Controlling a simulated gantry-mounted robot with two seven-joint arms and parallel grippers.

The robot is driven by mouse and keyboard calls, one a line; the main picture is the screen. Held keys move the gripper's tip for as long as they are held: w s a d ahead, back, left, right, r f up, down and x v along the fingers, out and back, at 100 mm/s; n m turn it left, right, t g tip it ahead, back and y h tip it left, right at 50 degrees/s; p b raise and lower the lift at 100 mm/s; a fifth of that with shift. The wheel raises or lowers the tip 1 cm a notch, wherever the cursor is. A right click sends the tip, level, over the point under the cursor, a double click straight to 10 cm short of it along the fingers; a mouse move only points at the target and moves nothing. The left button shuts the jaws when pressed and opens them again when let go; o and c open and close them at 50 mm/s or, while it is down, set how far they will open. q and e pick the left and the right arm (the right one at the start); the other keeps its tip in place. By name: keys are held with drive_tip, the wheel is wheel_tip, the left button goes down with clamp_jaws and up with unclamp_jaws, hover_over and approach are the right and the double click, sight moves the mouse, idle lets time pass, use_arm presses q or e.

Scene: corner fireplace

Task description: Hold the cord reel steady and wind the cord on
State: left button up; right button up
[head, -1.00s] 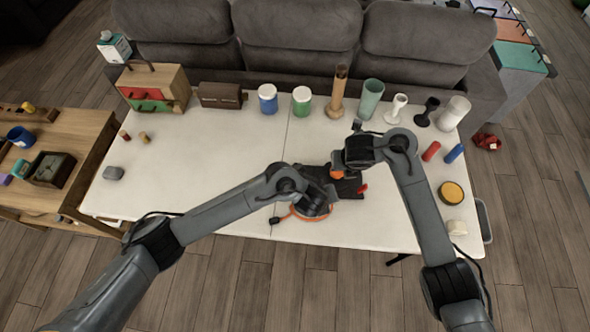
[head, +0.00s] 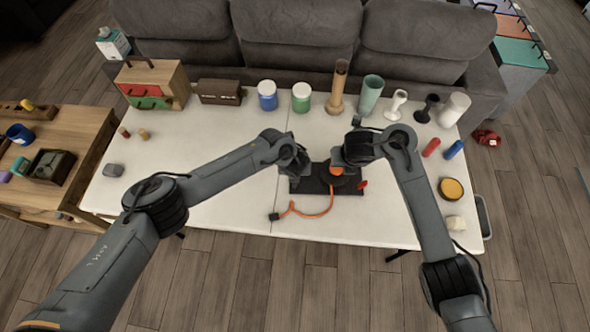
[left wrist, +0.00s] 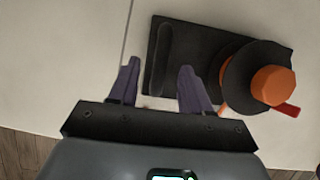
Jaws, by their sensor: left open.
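The cord reel has a dark disc (left wrist: 238,82) with an orange hub (left wrist: 273,85) and a red crank knob (head: 362,184). It sits on a flat black base (head: 318,186) on the white table. An orange cord (head: 318,214) runs from the reel in a curve over the table's front part to a black plug (head: 274,216). My left gripper (left wrist: 158,85) is open and empty, its fingers on either side of a raised black bar (left wrist: 163,55) at the base's left end. My right gripper (head: 343,163) is by the reel's top; its fingers are hidden.
Jars, vases and candlesticks line the table's back edge, including a blue jar (head: 267,96) and a green jar (head: 301,98). Red and blue cylinders and a yellow-topped disc (head: 451,189) lie at right.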

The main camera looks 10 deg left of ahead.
use_arm(q)
drive_tip(key=shift+x, duration=2.15)
